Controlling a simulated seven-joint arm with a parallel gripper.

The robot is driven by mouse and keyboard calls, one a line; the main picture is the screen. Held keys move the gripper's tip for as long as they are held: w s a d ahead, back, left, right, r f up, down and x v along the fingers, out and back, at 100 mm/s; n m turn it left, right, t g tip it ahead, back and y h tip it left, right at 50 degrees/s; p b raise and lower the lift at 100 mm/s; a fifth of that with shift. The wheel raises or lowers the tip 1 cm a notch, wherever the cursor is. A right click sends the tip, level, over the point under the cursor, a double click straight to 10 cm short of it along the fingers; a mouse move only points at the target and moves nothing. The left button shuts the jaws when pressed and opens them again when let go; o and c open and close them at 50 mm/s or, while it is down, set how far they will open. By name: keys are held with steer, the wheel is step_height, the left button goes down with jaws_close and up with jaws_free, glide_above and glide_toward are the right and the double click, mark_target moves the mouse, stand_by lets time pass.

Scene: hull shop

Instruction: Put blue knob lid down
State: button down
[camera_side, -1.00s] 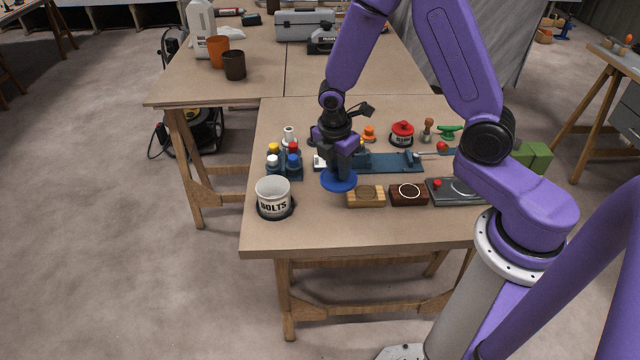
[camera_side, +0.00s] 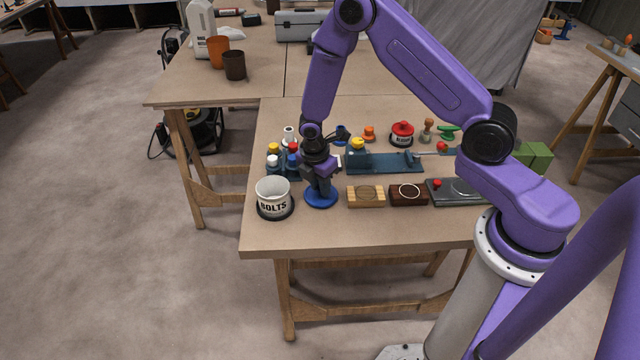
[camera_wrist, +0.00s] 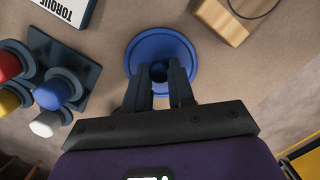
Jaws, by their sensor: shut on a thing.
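The blue knob lid (camera_side: 321,203) is a round blue disc at the front left of the near table, between the white BOLTS can (camera_side: 272,194) and a light wooden block (camera_side: 366,196). It looks level and at or very near the tabletop; I cannot tell whether it touches. My gripper (camera_side: 320,187) points down over it, shut on its knob. In the wrist view, the fingers (camera_wrist: 160,83) close around the knob at the middle of the lid (camera_wrist: 160,38). The fingers partly hide the knob.
Several bottles with coloured caps (camera_wrist: 52,92) stand in a dark rack close behind on the left. A dark wooden block (camera_side: 408,194) and a grey plate (camera_side: 455,190) lie to the right. A red-lidded BOLTS-like jar (camera_side: 402,134) stands farther back. The table's front strip is clear.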

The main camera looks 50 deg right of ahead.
mark_target(315, 197)
steer(key=shift+f, duration=0.15)
steer(key=c, duration=1)
jaws_free()
steer(key=shift+o, duration=0.2)
step_height(315, 197, up, 11)
steer(key=a, duration=0.2)
steer(key=s+a+r+m, duration=0.1)
steer(key=s+a+r, duration=0.3)
steer(key=s+r, duration=0.2)
steer(key=s+d+r+m+y, duration=0.1)
steer(key=s+r+m, duration=0.1)
steer(key=s, duration=0.9)
steer(key=s+d+r+m+y, duration=0.1)
steer(key=s+r, duration=0.4)
steer(key=s, duration=0.7)
steer(key=shift+s+r+m, duration=0.15)
steer(key=shift+r+m, duration=0.15)
steer(key=shift+m, duration=0.4)
